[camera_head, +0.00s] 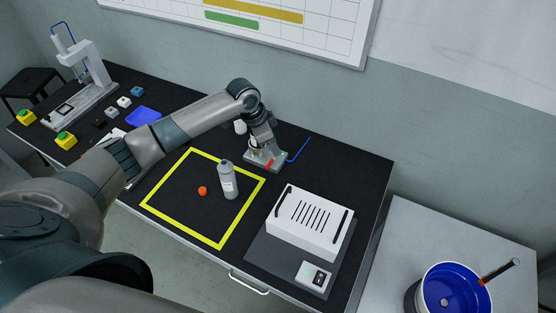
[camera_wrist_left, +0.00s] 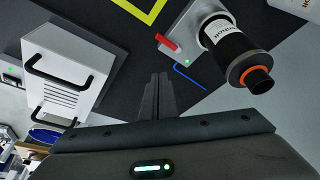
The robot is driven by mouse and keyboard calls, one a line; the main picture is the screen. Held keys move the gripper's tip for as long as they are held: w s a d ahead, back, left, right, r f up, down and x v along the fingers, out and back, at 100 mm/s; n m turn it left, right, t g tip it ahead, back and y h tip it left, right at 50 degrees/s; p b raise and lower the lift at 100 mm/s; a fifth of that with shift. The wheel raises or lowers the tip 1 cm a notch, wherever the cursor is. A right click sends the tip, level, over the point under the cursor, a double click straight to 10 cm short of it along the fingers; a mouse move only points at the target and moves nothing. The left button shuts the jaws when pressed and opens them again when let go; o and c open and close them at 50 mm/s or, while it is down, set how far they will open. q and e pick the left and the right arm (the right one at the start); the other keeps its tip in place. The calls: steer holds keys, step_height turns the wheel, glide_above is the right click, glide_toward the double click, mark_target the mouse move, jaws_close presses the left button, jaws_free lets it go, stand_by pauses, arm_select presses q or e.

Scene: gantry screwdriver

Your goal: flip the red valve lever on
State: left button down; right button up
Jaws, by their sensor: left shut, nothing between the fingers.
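The red valve lever (camera_head: 269,164) sits at the front of a small grey plate on the black table. In the left wrist view the red lever (camera_wrist_left: 166,42) lies at the plate's edge, beside a black and white cylinder (camera_wrist_left: 228,45) with an orange ring. My left gripper (camera_head: 272,141) is over the far side of this plate and partly covers the cylinder. Its fingers (camera_wrist_left: 157,82) show shut and empty in the left wrist view, apart from the lever in that picture. Whether they are level with the lever I cannot tell. My right gripper is not in view.
A blue bent rod (camera_head: 299,151) lies right of the plate. A grey bottle (camera_head: 228,182) and an orange cap (camera_head: 202,190) are inside a yellow square outline (camera_head: 181,229). A white handled box (camera_head: 309,224) stands at the right. Bare table lies between plate and box.

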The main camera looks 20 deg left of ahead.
arm_select(q)
steer(key=shift+v, duration=0.8)
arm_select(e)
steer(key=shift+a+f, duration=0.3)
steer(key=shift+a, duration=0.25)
arm_select(q)
steer(key=shift+w+d+r, duration=0.1)
steer(key=shift+w+d, duration=0.05)
steer(key=shift+w, duration=0.05)
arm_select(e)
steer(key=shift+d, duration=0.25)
